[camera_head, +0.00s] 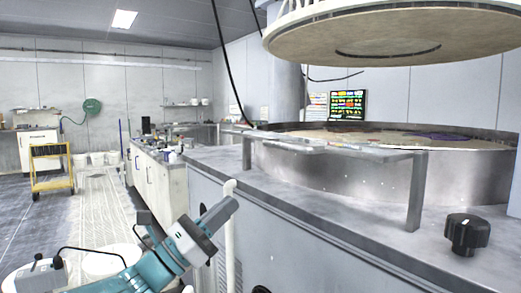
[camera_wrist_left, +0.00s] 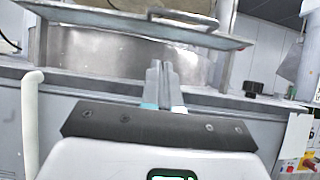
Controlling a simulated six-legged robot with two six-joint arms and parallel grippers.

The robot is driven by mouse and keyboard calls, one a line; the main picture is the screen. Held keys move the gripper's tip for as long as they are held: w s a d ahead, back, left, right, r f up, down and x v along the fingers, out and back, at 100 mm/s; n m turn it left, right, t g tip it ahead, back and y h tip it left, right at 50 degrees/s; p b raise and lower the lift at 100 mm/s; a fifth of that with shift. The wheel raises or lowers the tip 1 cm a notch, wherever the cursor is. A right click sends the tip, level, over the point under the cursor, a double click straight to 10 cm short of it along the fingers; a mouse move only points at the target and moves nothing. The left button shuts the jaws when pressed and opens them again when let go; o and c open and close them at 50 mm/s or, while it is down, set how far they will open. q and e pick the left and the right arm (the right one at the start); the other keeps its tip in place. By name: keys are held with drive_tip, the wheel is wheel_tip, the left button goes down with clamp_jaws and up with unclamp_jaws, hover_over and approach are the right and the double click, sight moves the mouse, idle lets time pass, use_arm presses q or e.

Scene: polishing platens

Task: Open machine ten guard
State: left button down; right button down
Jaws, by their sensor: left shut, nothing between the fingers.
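A flat grey metal plate on posts (camera_head: 330,149), which looks like the guard, runs along the front of the round steel basin (camera_head: 360,180). In the left wrist view the plate (camera_wrist_left: 110,22) spans the top, with a bent bar handle (camera_wrist_left: 185,17) on it. My left gripper (camera_head: 229,208) is at the front of the machine, below and left of the plate, apart from it. In the left wrist view its fingers (camera_wrist_left: 160,78) are together and empty, below the plate. My right gripper is out of view.
A black knob (camera_head: 467,233) sits on the machine top at right. A white upright pipe (camera_head: 229,240) stands close to my left gripper. A large round disc (camera_head: 390,35) hangs above the basin. A yellow cart (camera_head: 51,168) stands far left; the floor aisle there is open.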

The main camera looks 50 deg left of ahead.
use_arm(q)
drive_tip(key=s+r+p+x, duration=0.1)
drive_tip(key=r+p+x, duration=0.1)
drive_tip(key=x, duration=0.9)
drive_tip(key=shift+r, duration=0.35)
drive_tip(key=shift+w, duration=0.1)
wheel_tip(320, 180, up, 3)
drive_tip(key=shift+r+b, duration=0.2)
drive_tip(key=shift+b, duration=0.7)
drive_tip(key=shift+f, duration=0.1)
